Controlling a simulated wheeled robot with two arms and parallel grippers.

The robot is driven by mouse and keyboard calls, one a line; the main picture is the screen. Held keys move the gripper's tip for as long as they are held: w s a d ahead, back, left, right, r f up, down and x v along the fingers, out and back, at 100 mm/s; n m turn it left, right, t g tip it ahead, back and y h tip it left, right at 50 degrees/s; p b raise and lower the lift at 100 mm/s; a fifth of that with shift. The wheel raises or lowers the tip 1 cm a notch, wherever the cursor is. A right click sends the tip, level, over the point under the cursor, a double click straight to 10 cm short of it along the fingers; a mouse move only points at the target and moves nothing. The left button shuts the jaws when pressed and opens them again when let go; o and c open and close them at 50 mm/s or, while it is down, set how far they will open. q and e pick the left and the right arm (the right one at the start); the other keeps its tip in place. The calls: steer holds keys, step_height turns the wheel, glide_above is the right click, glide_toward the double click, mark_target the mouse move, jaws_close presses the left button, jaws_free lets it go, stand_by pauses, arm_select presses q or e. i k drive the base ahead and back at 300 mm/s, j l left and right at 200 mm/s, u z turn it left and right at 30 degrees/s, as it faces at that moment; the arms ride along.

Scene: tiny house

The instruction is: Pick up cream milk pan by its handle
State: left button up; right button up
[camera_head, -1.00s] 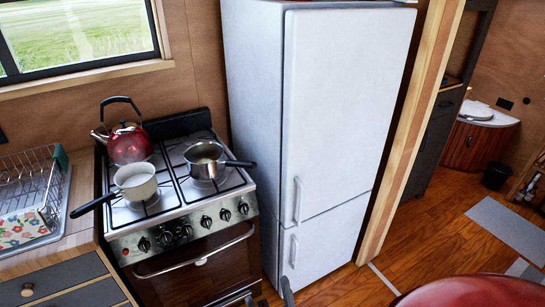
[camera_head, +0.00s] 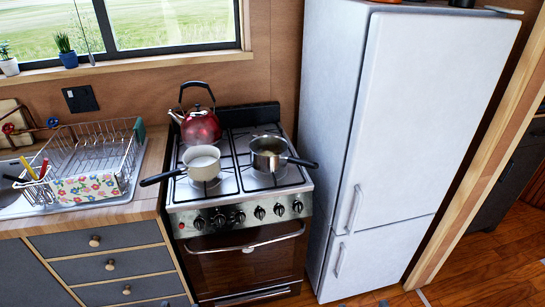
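The cream milk pan (camera_head: 204,165) sits on the front left burner of the stove (camera_head: 240,205). Its dark handle (camera_head: 163,177) points left and slightly toward me, reaching past the stove's left edge over the wooden counter. The pan is upright, with its pale inside showing. A steel saucepan (camera_head: 268,158) with a dark handle pointing right is on the burner to its right. Neither of my grippers is in view.
A red kettle (camera_head: 200,127) stands behind the cream pan. A dish rack (camera_head: 95,155) with a floral cloth (camera_head: 86,188) is on the counter at left. A tall white fridge (camera_head: 415,130) stands right of the stove. Wood floor (camera_head: 480,265) is open at lower right.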

mark_target(209, 171)
steer(key=i+j, duration=0.15)
steer(key=j, duration=0.2)
steer(key=i+j, duration=0.2)
steer(key=j, duration=0.2)
steer(key=i+j+z, duration=0.1)
steer(key=j, duration=0.25)
